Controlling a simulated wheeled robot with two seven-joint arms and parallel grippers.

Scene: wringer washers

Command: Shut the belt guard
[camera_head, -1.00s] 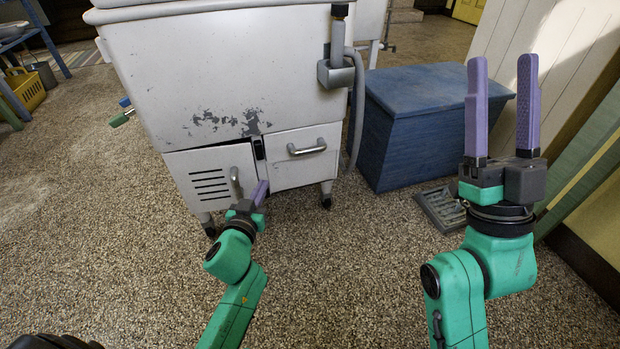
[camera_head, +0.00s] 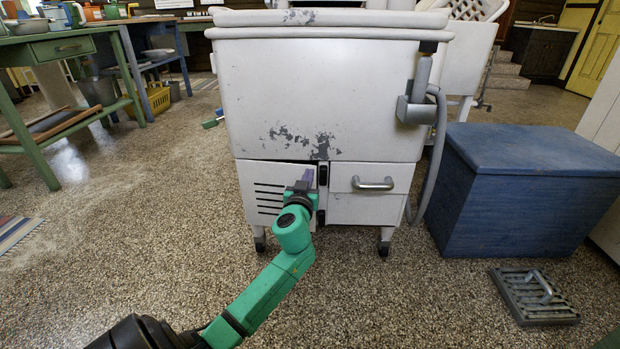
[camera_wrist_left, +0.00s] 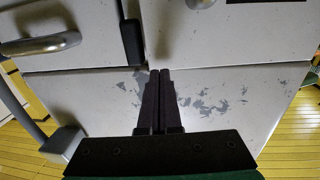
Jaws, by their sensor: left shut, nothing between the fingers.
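The belt guard (camera_head: 262,192) seems to be the white louvred panel at the lower left of the washer (camera_head: 320,100). A dark gap shows along its top edge, so it looks slightly ajar. My left gripper (camera_head: 308,175) is shut and empty in front of the guard's right edge, by a dark catch (camera_head: 322,176). Contact cannot be told. In the left wrist view, where the washer appears upside down, the shut fingers (camera_wrist_left: 160,75) point toward the guard (camera_wrist_left: 225,40) and the catch (camera_wrist_left: 131,42). The guard's handle (camera_wrist_left: 200,3) shows at the top edge. My right gripper is out of view.
A closed panel with a handle (camera_head: 373,184) is right of the guard. A blue chest (camera_head: 530,200) stands on the right, with a grey grate (camera_head: 535,297) on the floor before it. A green table (camera_head: 70,50) is at left. The floor between is open.

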